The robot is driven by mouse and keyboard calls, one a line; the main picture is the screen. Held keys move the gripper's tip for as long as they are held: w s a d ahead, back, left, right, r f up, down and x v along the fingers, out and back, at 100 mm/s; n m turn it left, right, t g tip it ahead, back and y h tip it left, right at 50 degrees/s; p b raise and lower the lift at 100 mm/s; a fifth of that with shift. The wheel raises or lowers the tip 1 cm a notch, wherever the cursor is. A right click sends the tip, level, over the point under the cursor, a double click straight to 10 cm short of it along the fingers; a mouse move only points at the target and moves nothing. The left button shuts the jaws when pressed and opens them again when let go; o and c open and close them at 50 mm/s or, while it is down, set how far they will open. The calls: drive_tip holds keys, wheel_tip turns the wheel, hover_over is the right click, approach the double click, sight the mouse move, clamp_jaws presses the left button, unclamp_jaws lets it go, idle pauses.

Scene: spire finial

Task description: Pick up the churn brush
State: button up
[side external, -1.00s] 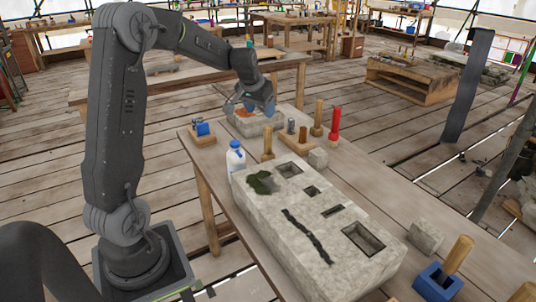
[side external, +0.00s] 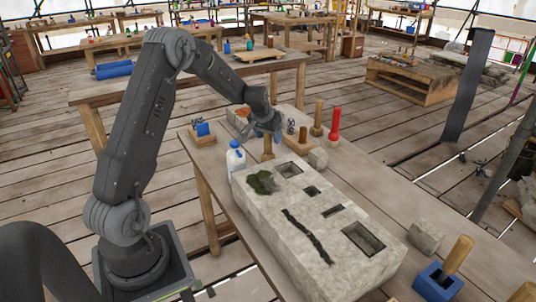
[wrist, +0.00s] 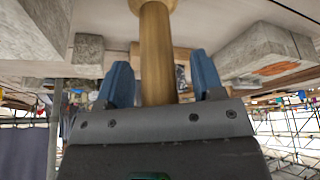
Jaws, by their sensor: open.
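The upright tool with a round tan wooden handle (side external: 268,146) looks like the churn brush. My gripper (side external: 276,133) is open, low over the table beside this handle. In the wrist view, my gripper (wrist: 162,78) has a finger on each side of the handle, with gaps visible. Part of the handle is hidden behind my gripper's body.
Close by stand a white bottle (side external: 235,160), a red-handled tool (side external: 334,122), another wooden-handled tool (side external: 318,118) and a small stone (side external: 318,158). The long stone block (side external: 290,215) fills the table front. A blue tool on a wooden base (side external: 202,133) is at left.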

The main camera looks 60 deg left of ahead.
drive_tip(key=shift+c, duration=0.3)
drive_tip(key=c, duration=1)
